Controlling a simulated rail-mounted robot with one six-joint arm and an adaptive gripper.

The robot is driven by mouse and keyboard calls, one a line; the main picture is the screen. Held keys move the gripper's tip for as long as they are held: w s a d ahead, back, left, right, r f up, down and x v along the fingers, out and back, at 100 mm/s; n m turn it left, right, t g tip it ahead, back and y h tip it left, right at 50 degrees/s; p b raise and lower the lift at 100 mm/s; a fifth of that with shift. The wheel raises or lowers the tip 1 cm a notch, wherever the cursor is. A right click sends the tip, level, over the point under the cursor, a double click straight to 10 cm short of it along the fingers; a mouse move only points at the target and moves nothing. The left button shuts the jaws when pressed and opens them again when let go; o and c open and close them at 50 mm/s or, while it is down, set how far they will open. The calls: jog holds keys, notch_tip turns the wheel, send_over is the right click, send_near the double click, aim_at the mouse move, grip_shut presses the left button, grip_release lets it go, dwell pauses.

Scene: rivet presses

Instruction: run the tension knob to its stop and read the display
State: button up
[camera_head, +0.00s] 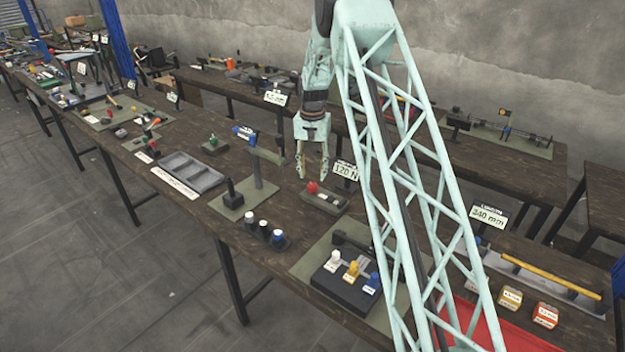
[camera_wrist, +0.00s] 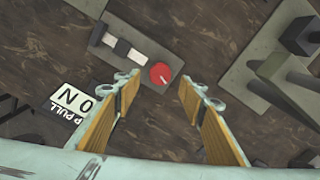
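A red round knob (camera_head: 312,187) with a pale pointer line stands on a grey block (camera_head: 325,203) on the dark wooden table. In the wrist view the knob (camera_wrist: 161,76) lies between and just beyond the fingertips of my gripper (camera_wrist: 159,88), which is open, points down and appears to hold nothing. In the head view my gripper (camera_head: 312,176) hangs above the knob. A white display (camera_head: 345,171) beside the block reads "120 N". In the wrist view the display (camera_wrist: 72,106) is partly cut off by a finger, with lettering ending in "P PULL".
Dark bottles (camera_head: 264,230) stand nearer the front edge. A black block with white, yellow and blue pieces (camera_head: 345,290) is in front. A "340 mm" display (camera_head: 488,216) is to the right.

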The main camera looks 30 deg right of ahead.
aim_at(312, 185)
notch_tip(312, 185, up, 7)
dwell(0.4)
dwell(1.2)
